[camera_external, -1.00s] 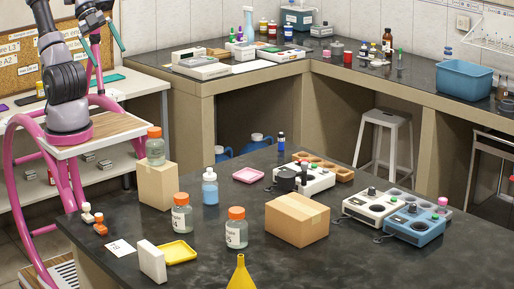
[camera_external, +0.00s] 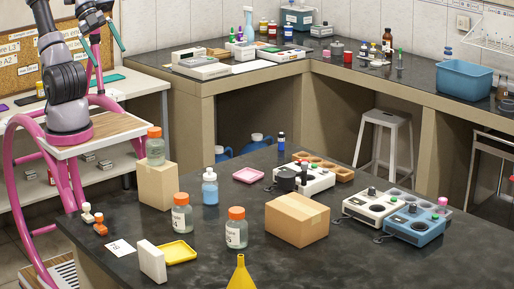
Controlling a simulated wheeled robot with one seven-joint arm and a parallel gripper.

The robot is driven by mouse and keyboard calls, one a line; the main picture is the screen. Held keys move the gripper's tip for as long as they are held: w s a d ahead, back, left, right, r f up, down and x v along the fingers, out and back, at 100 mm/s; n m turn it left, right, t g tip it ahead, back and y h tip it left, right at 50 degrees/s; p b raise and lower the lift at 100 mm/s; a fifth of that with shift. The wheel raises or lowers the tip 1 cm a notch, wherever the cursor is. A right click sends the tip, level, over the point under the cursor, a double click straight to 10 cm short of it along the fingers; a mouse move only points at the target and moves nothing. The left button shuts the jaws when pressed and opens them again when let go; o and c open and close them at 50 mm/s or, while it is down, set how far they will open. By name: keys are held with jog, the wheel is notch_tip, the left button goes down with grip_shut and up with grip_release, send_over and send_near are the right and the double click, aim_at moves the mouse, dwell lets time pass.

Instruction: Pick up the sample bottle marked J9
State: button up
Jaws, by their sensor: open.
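Three clear bottles with orange lids are in the external view, and any of them may be a sample bottle. One bottle (camera_external: 155,150) stands upright on a cardboard box. A second bottle (camera_external: 182,218) stands on the dark bench in front of that box. A third bottle (camera_external: 236,234) stands to its right. The marks on their labels are too small to read, so I cannot tell which is J9. My gripper (camera_external: 106,43) is at the top left, with its teal fingers apart and empty. It is high up, away from all the bottles.
The cardboard box (camera_external: 157,188) and another box (camera_external: 297,222) stand on the bench. Stirrer-like devices (camera_external: 413,230) occupy the right. The bench front right is clear.

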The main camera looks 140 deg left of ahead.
jog(key=shift+c, duration=0.5)
